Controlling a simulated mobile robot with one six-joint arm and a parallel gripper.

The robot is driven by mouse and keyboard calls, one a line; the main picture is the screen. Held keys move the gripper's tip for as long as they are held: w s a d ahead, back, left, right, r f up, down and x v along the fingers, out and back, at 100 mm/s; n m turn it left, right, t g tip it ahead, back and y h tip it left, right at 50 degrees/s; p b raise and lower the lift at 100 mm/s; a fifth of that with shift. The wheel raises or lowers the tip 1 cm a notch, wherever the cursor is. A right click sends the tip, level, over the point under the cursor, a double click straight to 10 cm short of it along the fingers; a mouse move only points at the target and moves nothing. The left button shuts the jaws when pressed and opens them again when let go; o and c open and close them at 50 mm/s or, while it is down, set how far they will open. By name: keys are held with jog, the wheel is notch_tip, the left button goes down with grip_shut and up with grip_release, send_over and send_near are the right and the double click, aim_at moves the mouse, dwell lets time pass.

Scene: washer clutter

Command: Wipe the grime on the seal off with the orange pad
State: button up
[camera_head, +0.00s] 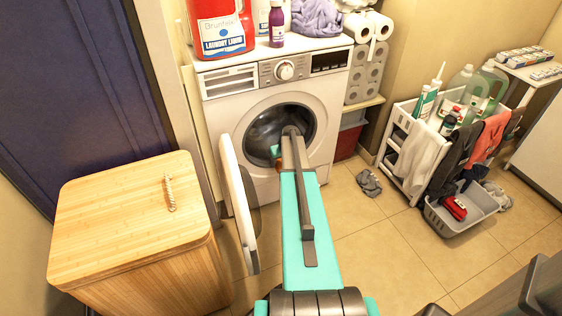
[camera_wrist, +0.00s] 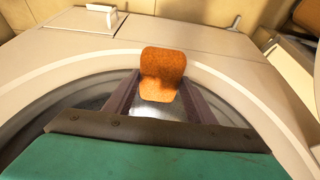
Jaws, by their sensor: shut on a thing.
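The white washer (camera_head: 222,120) stands against the back wall, with its round door (camera_head: 236,185) swung open to the left. My gripper (camera_wrist: 161,84) is shut on the orange pad (camera_wrist: 162,62), which stands up between the fingertips. In the head view a small orange-brown bit of the pad (camera_head: 278,162) shows beside my arm, in front of the lower left of the drum opening (camera_head: 262,135). In the wrist view the pad overlaps the pale rim of the opening (camera_wrist: 222,88); I cannot tell whether it touches. I cannot make out grime on the seal, and my arm hides part of the opening.
A wooden hamper (camera_head: 120,215) stands at left, close to the open door. Bottles, a red detergent jug (camera_head: 218,25) and purple cloth sit on the washer. A white cart (camera_head: 400,150) and grey basin (camera_head: 470,215) stand at right. The tiled floor between is mostly clear.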

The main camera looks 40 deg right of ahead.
jog(key=shift+s+d, duration=0.2)
jog(key=shift+d, duration=0.35)
jog(key=shift+s+d, duration=0.2)
jog(key=shift+d, duration=0.3)
jog(key=shift+w, duration=0.1)
dwell(0.3)
jog(key=shift+w+d+f, duration=0.1)
jog(key=shift+w+d, duration=0.15)
jog(key=shift+w, duration=0.3)
jog(key=shift+w+d, duration=0.2)
jog(key=shift+w, duration=0.35)
jog(key=shift+w, duration=0.1)
jog(key=shift+w+d+p, duration=0.25)
jog(key=shift+w, duration=0.3)
jog(key=shift+w+d+p, duration=0.2)
jog(key=shift+w, duration=0.3)
jog(key=shift+s, duration=0.1)
jog(key=shift+s+a, duration=0.25)
jog(key=shift+s, duration=0.3)
jog(key=shift+s+a, duration=0.2)
jog(key=shift+s, duration=0.35)
